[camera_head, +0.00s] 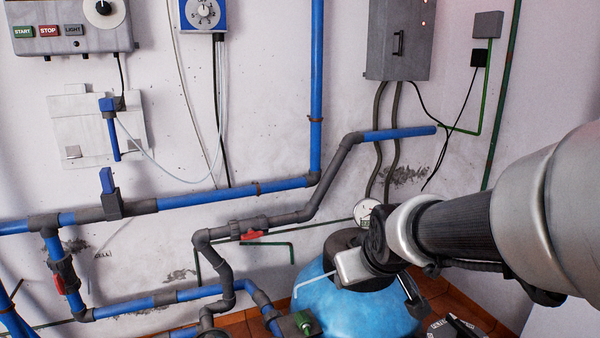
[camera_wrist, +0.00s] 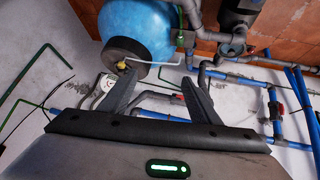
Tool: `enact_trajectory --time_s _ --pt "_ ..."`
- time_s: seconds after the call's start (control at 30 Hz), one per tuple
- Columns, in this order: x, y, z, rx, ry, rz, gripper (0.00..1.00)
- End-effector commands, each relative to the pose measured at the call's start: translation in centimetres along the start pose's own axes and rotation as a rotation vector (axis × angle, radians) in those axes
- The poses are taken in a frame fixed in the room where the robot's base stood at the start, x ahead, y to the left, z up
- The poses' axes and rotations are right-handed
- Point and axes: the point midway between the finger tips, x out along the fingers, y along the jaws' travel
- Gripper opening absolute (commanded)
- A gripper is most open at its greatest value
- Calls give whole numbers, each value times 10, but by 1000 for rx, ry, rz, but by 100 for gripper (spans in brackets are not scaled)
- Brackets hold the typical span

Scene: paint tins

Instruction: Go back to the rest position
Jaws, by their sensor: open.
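My gripper shows in the wrist view (camera_wrist: 160,74), with its two dark fingers spread apart and nothing between them. The blue tank (camera_wrist: 140,22) with its black cap (camera_wrist: 112,58) appears upside down beyond the fingertips. In the head view my arm reaches in from the right, and its wrist end is in front of the blue tank (camera_head: 345,308). The fingers are hard to make out in that view. I cannot tell how far the gripper is from the tank, and no contact is clear.
Blue and grey pipes (camera_head: 235,195) run along the wall, with a red valve handle (camera_head: 252,234). A round gauge (camera_head: 367,212) is close to my wrist in the picture. A grey electrical box (camera_head: 399,40) and a control panel (camera_head: 70,28) hang higher up.

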Motion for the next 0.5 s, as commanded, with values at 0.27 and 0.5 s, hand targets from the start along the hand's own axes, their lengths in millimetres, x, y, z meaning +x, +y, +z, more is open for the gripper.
enact_trajectory --time_s 0.27,0.5 --pt "-96 -2 65 166 -111 4 57" --pt "-143 -12 114 266 -181 -1 57"
